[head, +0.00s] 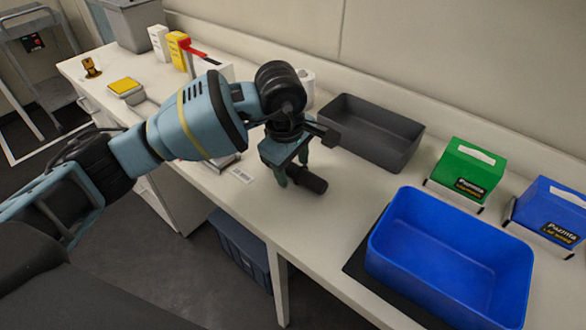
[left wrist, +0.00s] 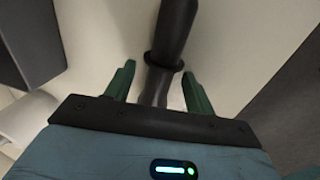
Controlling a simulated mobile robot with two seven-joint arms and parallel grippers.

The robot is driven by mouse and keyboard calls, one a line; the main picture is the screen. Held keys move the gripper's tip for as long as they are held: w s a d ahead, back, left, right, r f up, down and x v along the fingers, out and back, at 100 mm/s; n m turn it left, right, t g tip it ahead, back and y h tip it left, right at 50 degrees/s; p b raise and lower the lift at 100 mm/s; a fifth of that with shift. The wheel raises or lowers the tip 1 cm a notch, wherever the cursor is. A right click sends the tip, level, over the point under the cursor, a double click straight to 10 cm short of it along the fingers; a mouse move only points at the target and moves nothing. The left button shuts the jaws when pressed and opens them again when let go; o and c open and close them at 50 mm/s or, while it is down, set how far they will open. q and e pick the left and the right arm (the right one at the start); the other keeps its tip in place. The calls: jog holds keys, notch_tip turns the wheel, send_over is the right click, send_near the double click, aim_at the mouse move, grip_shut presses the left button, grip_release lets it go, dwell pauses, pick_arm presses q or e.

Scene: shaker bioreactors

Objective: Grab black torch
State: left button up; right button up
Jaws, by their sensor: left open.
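The black torch (head: 312,181) lies on the white bench, near its front edge, in the head view. My left gripper (head: 292,178) points down over the torch's left end, and its arm and fingers hide part of it. In the left wrist view the torch (left wrist: 172,45) runs away from me between the two green fingers of my left gripper (left wrist: 158,85). The fingers are open, one on each side of the torch, with a gap to it on both sides. My right gripper is not in view.
A dark grey bin (head: 368,136) stands behind the torch. A blue tray (head: 455,258) sits to the right on a dark mat. Green (head: 466,170) and blue (head: 552,210) glove boxes stand at the back right. The bench between torch and blue tray is clear.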

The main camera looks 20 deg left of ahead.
aim_at(295, 164)
pick_arm(q)
jog(key=c, duration=1.1)
jog(key=shift+o, duration=0.2)
jog(key=shift+r, duration=0.1)
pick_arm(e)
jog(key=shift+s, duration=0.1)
pick_arm(q)
jog(key=shift+r, duration=0.55)
notch_tip(295, 164, up, 2)
jog(key=shift+r, duration=0.15)
jog(key=s+d, duration=0.2)
jog(key=s, duration=0.3)
jog(key=s+d+r+b, duration=0.1)
jog(key=s+d, duration=0.1)
jog(key=s, duration=0.2)
jog(key=s+d, duration=0.2)
jog(key=s, duration=0.3)
jog(key=shift+s+d+r, duration=0.2)
jog(key=shift+s+d, duration=0.1)
jog(key=shift+d, duration=0.1)
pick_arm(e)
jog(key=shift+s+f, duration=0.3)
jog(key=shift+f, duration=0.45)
